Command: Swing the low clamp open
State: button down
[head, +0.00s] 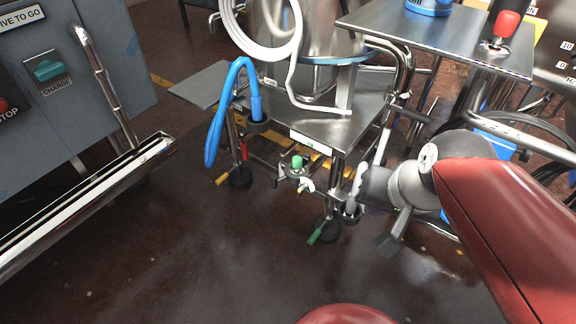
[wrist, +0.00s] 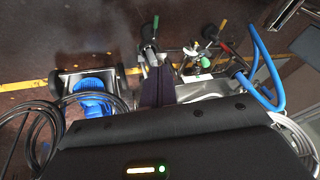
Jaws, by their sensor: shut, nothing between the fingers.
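The low clamp (head: 297,170) has a green knob and metal arms and sits below the front edge of the steel trolley's lower shelf (head: 335,128). It also shows in the wrist view (wrist: 198,62), to the right of the fingers. Whether its arm is latched is too small to tell. My gripper (head: 352,190) is to the right of the clamp in the head view, beside the trolley's front right leg. In the wrist view my gripper (wrist: 158,72) has its two dark fingers together, with nothing held. The fingertips appear apart from the clamp.
A caster with a green lever (head: 318,235) stands below the clamp; another has a yellow lever (head: 222,180). A blue hose (head: 215,125) hangs at the trolley's left. A grey cabinet (head: 60,90) and chrome rail (head: 90,205) are at left. The floor in front is clear.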

jog(key=w+a+f+m+g+y, duration=0.2)
jog(key=w+a+f+m+y, duration=0.3)
jog(key=w+a+m, duration=0.35)
jog(key=m+y, duration=0.1)
jog(key=m, duration=1)
send_near(292, 181)
jog(key=s+a+r, duration=0.1)
jog(key=s, duration=0.2)
jog(key=x, duration=0.9)
jog(key=shift+w+a+t, duration=0.3)
jog(key=shift+w+a, duration=0.2)
jog(key=shift+a, duration=0.05)
jog(key=shift+a+r+m+b, duration=0.15)
jog(key=shift+m+b, duration=0.1)
jog(key=shift+b, duration=0.15)
